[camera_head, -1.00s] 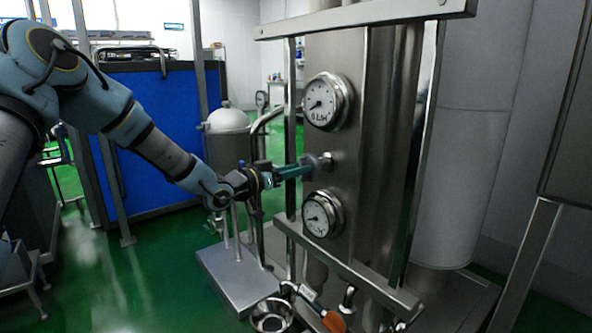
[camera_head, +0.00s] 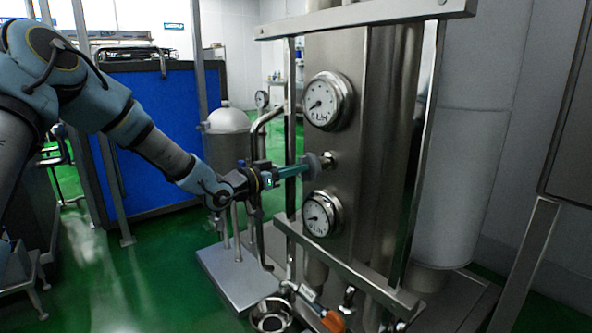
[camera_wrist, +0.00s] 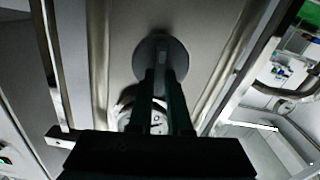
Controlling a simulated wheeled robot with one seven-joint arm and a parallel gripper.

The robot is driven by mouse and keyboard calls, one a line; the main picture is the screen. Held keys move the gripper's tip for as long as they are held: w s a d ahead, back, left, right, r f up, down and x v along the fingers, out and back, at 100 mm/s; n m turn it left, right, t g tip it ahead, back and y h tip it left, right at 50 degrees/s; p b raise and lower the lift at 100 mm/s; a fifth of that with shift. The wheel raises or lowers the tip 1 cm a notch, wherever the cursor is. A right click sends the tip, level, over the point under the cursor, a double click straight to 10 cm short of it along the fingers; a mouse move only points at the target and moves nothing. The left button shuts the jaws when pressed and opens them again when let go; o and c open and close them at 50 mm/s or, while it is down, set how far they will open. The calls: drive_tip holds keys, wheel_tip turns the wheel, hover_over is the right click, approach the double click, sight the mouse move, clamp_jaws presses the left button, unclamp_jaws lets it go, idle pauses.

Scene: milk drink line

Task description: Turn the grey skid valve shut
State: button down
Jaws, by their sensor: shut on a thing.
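The fingertips hide part of the disc.
An upper gauge (camera_head: 328,101) and a lower gauge (camera_head: 322,214) sit close above and below the valve. A steel frame post (camera_head: 291,115) stands just left of it. An orange-handled part (camera_head: 333,321) is low in front. Green floor is open at left.

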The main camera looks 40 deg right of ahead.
drive_tip(key=shift+m, duration=0.3)
drive_tip(key=m+b, duration=0.6)
drive_tip(key=b, duration=0.1)
drive_tip(key=m+b, duration=0.6)
drive_tip(key=b, duration=0.2)
drive_tip(key=s+m+b, duration=0.1)
drive_tip(key=m+b, duration=0.6)
drive_tip(key=shift+f+b, duration=0.3)
drive_tip(key=shift+f, duration=0.1)
drive_tip(key=c, duration=0.9)
unclamp_jaws()
drive_tip(key=shift+w, duration=0.1)
drive_tip(key=shift+o, duration=0.2)
drive_tip(key=shift+r, duration=0.1)
